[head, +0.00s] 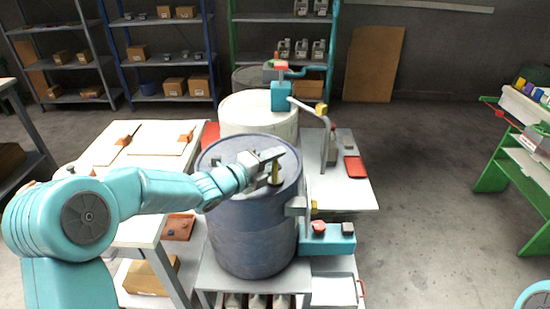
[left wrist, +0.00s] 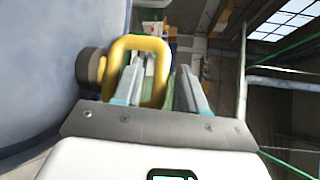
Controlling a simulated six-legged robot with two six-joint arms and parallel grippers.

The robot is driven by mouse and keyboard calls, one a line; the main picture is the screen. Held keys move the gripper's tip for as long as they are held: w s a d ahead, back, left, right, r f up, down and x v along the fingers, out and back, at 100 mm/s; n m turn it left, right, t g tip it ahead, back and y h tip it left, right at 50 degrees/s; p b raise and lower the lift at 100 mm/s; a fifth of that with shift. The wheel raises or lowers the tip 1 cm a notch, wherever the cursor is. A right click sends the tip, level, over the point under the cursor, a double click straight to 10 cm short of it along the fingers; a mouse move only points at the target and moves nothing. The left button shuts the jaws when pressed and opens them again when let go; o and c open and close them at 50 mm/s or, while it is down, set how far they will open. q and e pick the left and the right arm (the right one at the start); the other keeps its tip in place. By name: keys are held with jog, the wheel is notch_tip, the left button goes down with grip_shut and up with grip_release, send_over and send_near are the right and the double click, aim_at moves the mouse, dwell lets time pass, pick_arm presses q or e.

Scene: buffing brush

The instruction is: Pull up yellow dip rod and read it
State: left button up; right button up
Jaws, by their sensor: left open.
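The yellow dip rod (head: 275,174) stands at the right side of the top of the blue drum (head: 250,230). Its yellow loop handle (left wrist: 160,80) shows large in the left wrist view, beside a dark round fitting (left wrist: 91,68). My left gripper (head: 268,161) is at the handle, its jaws apart. In the left wrist view, one finger of the left gripper (left wrist: 160,82) overlaps the loop's opening and the other is to the right of the loop, clear of it. I cannot tell whether a finger touches it. The rod's lower part and any marks are hidden. My right gripper is out of view.
A white drum (head: 260,112) stands behind the blue drum, with a teal pump (head: 281,96) and bent pipe. A teal box with a red knob (head: 319,228) is close on the right. A white table (head: 130,165) is at left. Open floor (head: 425,200) lies to the right.

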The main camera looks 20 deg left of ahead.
pick_arm(q)
jog(key=shift+w+d, duration=0.15)
jog(key=shift+w, duration=0.15)
grip_shut()
